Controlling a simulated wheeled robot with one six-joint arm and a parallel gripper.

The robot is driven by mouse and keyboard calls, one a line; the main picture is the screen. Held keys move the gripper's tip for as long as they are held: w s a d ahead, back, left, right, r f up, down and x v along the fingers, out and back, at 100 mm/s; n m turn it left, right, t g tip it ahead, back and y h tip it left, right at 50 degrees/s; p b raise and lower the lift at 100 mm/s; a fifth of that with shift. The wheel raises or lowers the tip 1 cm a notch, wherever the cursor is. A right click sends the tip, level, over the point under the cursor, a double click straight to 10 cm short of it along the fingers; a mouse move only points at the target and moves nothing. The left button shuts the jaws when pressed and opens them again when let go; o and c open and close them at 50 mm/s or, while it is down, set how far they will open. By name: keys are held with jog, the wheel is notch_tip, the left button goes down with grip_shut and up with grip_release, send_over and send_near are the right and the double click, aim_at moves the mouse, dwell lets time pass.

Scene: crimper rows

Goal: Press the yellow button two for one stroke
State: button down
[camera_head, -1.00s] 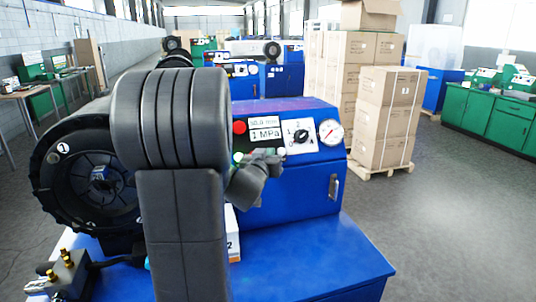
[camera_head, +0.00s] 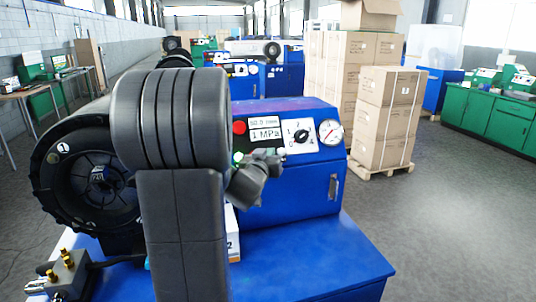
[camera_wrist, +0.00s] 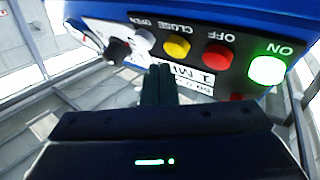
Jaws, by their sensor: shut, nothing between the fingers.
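The yellow button (camera_wrist: 176,47), labelled CLOSE, is on the control panel's button row in the wrist view. In that view the panel is upside down, and the yellow button sits between the grey OPEN button (camera_wrist: 143,40) and the red OFF button (camera_wrist: 218,57). My gripper (camera_wrist: 159,70) is shut and empty. Its fingertips show just below and slightly left of the yellow button in the picture, apart from it there; the depth gap is unclear. In the head view my gripper (camera_head: 266,157) is in front of the blue crimper's panel and hides the yellow button.
The green ON button (camera_wrist: 267,70) is lit at the row's right end. The blue crimper (camera_head: 290,195) carries a pressure gauge (camera_head: 330,132), a dial (camera_head: 300,134) and a black round head (camera_head: 62,190). Stacked cartons (camera_head: 385,115) stand behind on a pallet. Floor at right is clear.

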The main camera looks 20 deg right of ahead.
jog(key=shift+w+f, duration=0.25)
jog(key=shift+w, duration=0.15)
jog(key=shift+w+f, duration=0.25)
jog(key=shift+w, duration=0.1)
dwell(0.9)
jog(key=shift+s+r, duration=0.1)
jog(key=shift+s, duration=0.05)
jog(key=shift+s+r, duration=0.4)
jog(key=shift+s, duration=0.2)
jog(key=s+r, duration=0.1)
jog(key=s, duration=0.1)
jog(key=s+r+p, duration=0.1)
jog(key=s, duration=0.1)
jog(key=shift+a+r, duration=0.1)
jog(key=shift+r, duration=0.25)
dwell(1.2)
